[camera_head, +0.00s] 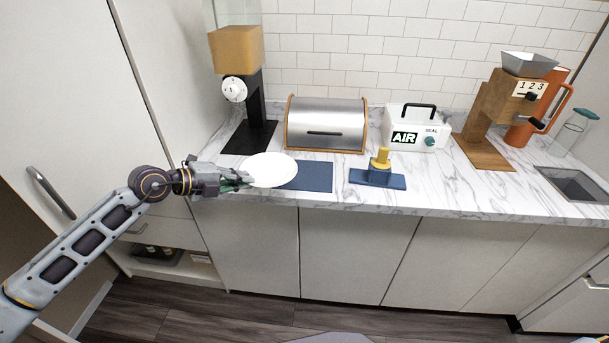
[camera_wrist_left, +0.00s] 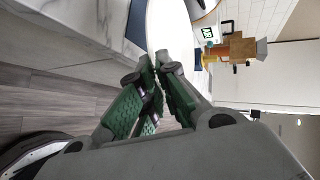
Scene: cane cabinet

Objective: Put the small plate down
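A small white plate (camera_head: 270,169) is at the left part of the counter in the head view, over the left part of a dark blue mat (camera_head: 316,178). My left gripper (camera_head: 243,180) reaches in from the left and its fingertips are at the plate's left edge. In the left wrist view the green-padded fingers (camera_wrist_left: 158,62) are close together with the plate's rim (camera_wrist_left: 165,28) between their tips. Whether the plate touches the mat is hard to tell. My right gripper is not in view.
A coffee machine (camera_head: 242,85), a steel bread box (camera_head: 326,122) and a white AIR SEAL box (camera_head: 416,128) stand behind. A blue stand with a yellow knob (camera_head: 380,170) sits right of the mat. A grinder (camera_head: 497,110), orange jug (camera_head: 538,115) and sink (camera_head: 580,184) are at the right.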

